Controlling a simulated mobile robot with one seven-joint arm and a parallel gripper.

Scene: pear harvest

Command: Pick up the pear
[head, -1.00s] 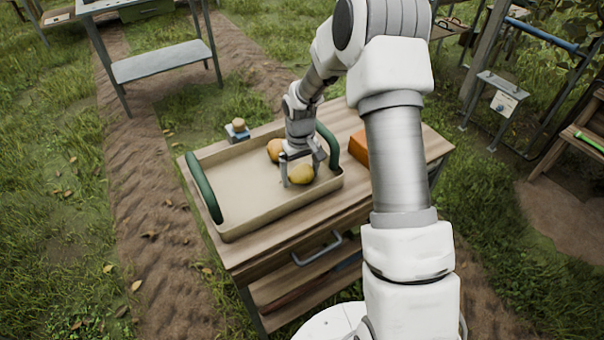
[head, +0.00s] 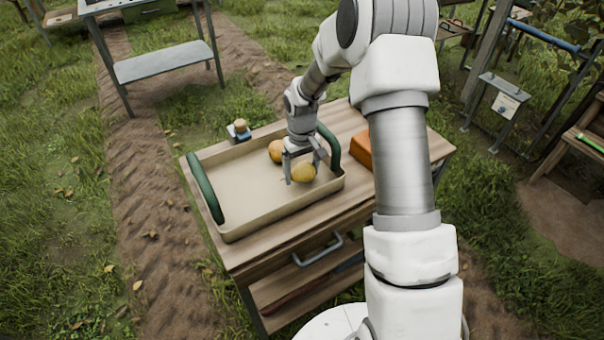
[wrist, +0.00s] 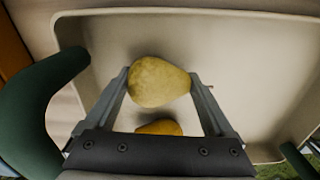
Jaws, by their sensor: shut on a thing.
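A yellow pear (head: 303,172) is between the fingers of my gripper (head: 303,174), at the right end of a beige tray (head: 232,230) with green handles. In the wrist view the pear (wrist: 158,82) sits between both fingertips, which touch its sides. My gripper is shut on it. The head view does not clearly show whether the pear is clear of the tray floor. A second, more orange pear (head: 276,151) lies in the tray just behind my gripper; it also shows partly in the wrist view (wrist: 160,127), hidden below by the gripper body.
The tray stands on a wooden cart (head: 250,253) with a drawer handle. An orange box (head: 361,150) is right of the tray. A small blue item (head: 238,132) is at the tray's back edge. The tray's left part is empty.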

